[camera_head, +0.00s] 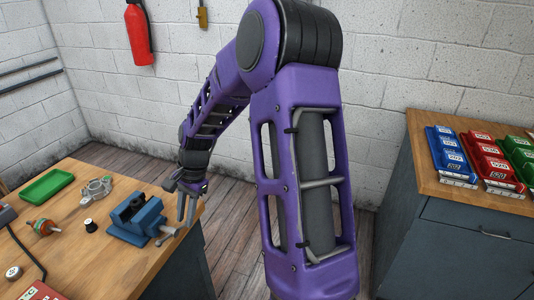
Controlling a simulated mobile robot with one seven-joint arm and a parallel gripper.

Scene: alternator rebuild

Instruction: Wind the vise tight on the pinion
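A blue vise (137,222) stands on the wooden bench near its right edge. Its pale screw handle (168,232) sticks out on the right side. A small dark shape shows at the top between the jaws; I cannot tell whether it is the pinion or how tight the jaws are. My gripper (185,219) points down just right of the vise, above or beside the handle. Its two fingers show apart with a narrow gap and nothing visible between them. I cannot tell whether a finger touches the handle.
Left of the vise are a small black spool (90,227), a metal housing (97,188), a green tray (47,186) and a copper-and-green rotor (43,227). The bench front (110,270) is clear. A cabinet (450,230) with coloured bins stands at right.

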